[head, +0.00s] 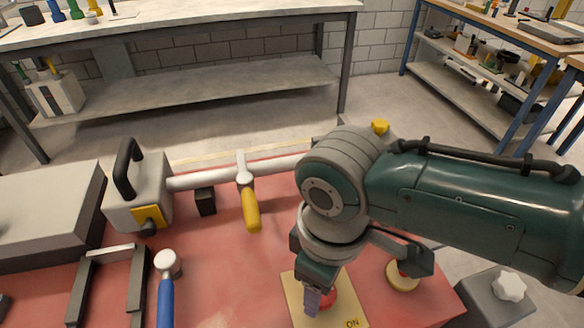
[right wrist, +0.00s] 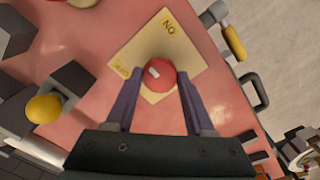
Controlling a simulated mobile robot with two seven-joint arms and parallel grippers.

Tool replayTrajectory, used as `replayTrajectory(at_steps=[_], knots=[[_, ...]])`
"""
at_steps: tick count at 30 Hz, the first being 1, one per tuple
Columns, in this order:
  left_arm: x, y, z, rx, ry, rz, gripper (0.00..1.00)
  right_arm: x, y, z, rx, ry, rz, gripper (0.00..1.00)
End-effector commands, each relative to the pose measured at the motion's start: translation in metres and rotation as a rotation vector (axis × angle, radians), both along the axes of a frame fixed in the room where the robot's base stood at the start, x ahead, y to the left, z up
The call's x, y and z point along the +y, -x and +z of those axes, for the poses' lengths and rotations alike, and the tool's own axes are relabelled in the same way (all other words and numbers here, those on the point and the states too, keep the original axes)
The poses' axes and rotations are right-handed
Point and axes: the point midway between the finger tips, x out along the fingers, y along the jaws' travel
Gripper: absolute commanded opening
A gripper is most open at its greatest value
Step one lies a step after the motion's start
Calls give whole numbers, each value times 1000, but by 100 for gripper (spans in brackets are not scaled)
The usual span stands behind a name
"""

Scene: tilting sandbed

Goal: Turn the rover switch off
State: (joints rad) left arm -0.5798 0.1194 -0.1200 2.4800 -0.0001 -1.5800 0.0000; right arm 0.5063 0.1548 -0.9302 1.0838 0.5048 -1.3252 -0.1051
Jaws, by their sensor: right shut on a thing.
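The rover switch is a red round knob (right wrist: 160,88) on a cream plate (right wrist: 190,58) lettered ON and OFF. It has a small white mark on its top, left of the knob's middle in the right wrist view. My right gripper (right wrist: 157,82) is shut on the knob, with a finger on either side. In the head view my right gripper (head: 312,300) comes down onto the plate (head: 294,296) and hides part of the red knob (head: 329,294). The ON label shows at the plate's near edge there; OFF is hidden. My left gripper is not in view.
On the red surface left of the switch are a yellow-handled valve (head: 250,208) on a pale pipe, a blue-handled tool (head: 166,298) and a grey bracket (head: 137,285). A grey box with a black handle (head: 138,193) stands behind them. A round brass-coloured part (head: 402,278) is to the right.

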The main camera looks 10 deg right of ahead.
Motion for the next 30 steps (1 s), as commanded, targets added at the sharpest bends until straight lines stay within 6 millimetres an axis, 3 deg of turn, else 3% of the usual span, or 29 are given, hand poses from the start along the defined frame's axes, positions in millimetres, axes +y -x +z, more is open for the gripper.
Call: replayTrajectory(at_steps=[18, 30], knots=[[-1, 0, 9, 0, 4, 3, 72, 0, 0, 0, 0, -1, 562, 0], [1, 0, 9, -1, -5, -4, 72, 0, 0, 0, 0, -1, 770, 0]])
